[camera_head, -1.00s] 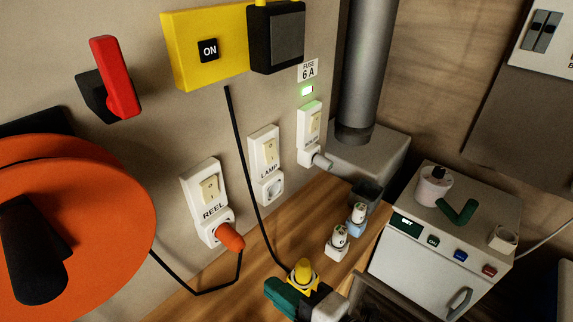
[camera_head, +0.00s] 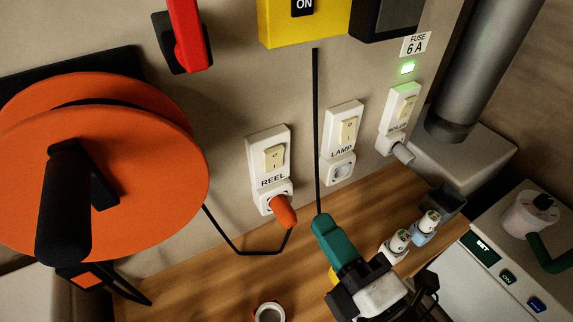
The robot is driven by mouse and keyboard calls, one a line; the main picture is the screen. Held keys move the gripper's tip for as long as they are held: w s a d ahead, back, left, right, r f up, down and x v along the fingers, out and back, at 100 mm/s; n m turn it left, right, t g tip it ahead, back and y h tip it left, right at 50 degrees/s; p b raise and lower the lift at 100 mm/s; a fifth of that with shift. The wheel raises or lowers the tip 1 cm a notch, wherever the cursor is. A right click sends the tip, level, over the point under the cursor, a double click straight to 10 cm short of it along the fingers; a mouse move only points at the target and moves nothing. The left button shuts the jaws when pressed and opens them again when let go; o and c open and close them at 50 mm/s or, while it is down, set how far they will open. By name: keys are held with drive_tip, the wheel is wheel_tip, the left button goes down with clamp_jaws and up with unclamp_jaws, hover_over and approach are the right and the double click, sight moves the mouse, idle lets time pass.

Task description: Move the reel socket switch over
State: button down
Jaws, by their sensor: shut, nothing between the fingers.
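The reel socket (camera_head: 272,187), a white wall plate marked REEL, is in the middle of the head view. Its cream rocker switch (camera_head: 275,158) is in the upper half; which way it is tipped is hard to tell. An orange plug (camera_head: 283,211) sits in the socket below it, with a black cable leading off left.
The LAMP switch (camera_head: 348,130) and boiler switch (camera_head: 404,106) are to the right, with a green light (camera_head: 407,68) above. A big orange reel (camera_head: 150,160) fills the left. Small bottles (camera_head: 428,223) stand on the wooden bench (camera_head: 215,285). A hanging black cord (camera_head: 316,130) runs between REEL and LAMP.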

sight(276, 156)
drive_tip(key=p+x, duration=0.1)
drive_tip(key=x, duration=1.1)
drive_tip(key=shift+p, duration=0.4)
drive_tip(key=shift+r, duration=0.1)
drive_tip(key=shift+w+a+r+p, duration=0.1)
drive_tip(key=shift+r+p, duration=0.1)
drive_tip(key=shift+p, duration=0.65)
drive_tip(key=shift+f, duration=0.2)
